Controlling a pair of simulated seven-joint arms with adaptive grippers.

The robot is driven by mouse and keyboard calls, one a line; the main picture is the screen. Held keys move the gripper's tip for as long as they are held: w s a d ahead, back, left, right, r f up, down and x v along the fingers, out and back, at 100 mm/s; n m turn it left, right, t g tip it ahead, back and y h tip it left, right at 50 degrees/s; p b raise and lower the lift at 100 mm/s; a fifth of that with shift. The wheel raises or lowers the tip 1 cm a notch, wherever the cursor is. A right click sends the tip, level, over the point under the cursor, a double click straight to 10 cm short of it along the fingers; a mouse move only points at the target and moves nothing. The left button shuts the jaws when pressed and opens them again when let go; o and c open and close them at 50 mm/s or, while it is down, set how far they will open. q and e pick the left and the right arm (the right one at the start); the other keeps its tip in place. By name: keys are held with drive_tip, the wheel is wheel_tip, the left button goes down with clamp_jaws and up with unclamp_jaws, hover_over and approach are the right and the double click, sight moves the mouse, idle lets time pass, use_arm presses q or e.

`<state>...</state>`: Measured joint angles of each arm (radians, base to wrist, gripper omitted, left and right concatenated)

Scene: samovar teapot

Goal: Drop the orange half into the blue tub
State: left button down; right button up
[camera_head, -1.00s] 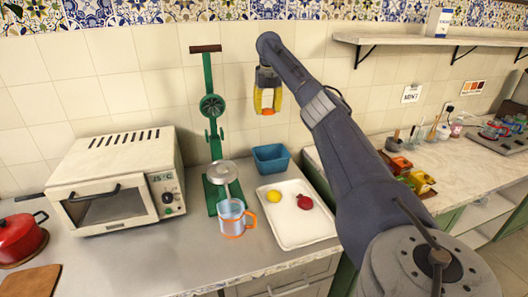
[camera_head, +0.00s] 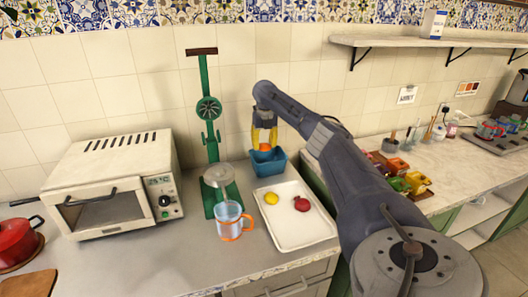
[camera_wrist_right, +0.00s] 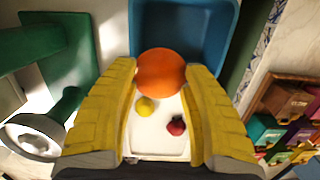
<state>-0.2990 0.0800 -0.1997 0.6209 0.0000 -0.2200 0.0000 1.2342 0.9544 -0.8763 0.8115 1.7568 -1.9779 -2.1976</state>
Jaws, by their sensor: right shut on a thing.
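My right gripper (camera_head: 264,139) is shut on the orange half (camera_head: 265,147). It holds the orange half just above the blue tub (camera_head: 268,165), over its back part in the head view. In the right wrist view the orange half (camera_wrist_right: 161,72) sits between the yellow fingers (camera_wrist_right: 160,95), with the blue tub (camera_wrist_right: 205,30) beyond it. The inside of the tub is partly hidden by the gripper and fruit. My left gripper is not in view.
A white tray (camera_head: 295,232) with a lemon (camera_head: 271,198) and a pomegranate (camera_head: 301,204) lies in front of the tub. The green juicer press (camera_head: 210,135) stands left of the tub, with a glass mug (camera_head: 229,218) before it. A toaster oven (camera_head: 110,190) is farther left.

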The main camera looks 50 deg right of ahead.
sight(265, 143)
drive_tip(key=shift+f, duration=1.85)
drive_tip(key=shift+f, duration=0.6)
drive_tip(key=o, duration=1)
drive_tip(key=r, duration=0.8)
drive_tip(key=s+r, duration=0.1)
drive_tip(key=r, duration=0.4)
drive_tip(key=shift+s+a+r, duration=0.1)
drive_tip(key=shift+a, duration=0.25)
